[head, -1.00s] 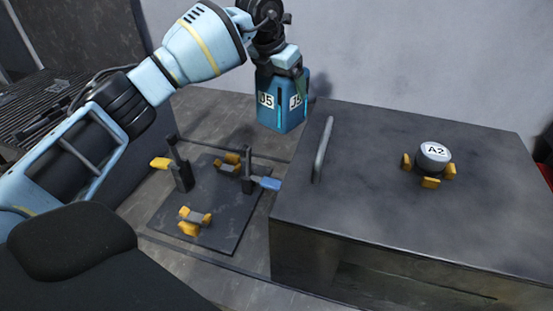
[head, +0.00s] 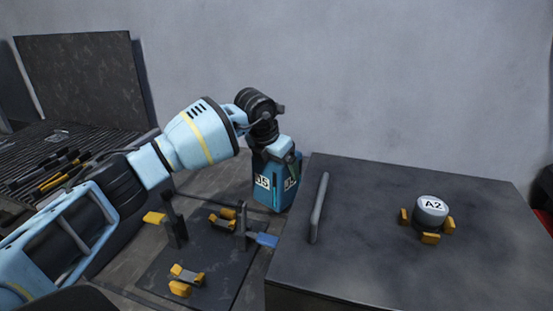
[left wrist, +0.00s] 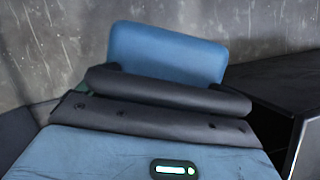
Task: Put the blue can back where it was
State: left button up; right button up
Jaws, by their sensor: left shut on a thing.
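The blue can (head: 272,190) is a boxy dark-blue container with white "J5" labels. It hangs upright below my left gripper (head: 276,158), just left of the dark cabinet's left edge and behind the fixture plate. In the left wrist view the blue can (left wrist: 168,50) shows beyond the dark fingers of my left gripper (left wrist: 165,95), which are shut on it. Whether the can's base touches anything is hard to tell. My right gripper is not in view.
The fixture plate (head: 205,265) carries yellow-tipped and blue-tipped clamps. A slatted bench (head: 60,165) stands at left.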

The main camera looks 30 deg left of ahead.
pick_arm(q)
jog(key=shift+f, duration=1.65)
jog(key=shift+f, duration=0.1)
jog(key=o, duration=1.6)
jog(key=shift+s+f, duration=0.1)
jog(key=shift+f, duration=0.1)
jog(key=v, duration=1.2)
jog(key=shift+r+p, duration=0.15)
jog(key=shift+p, duration=0.15)
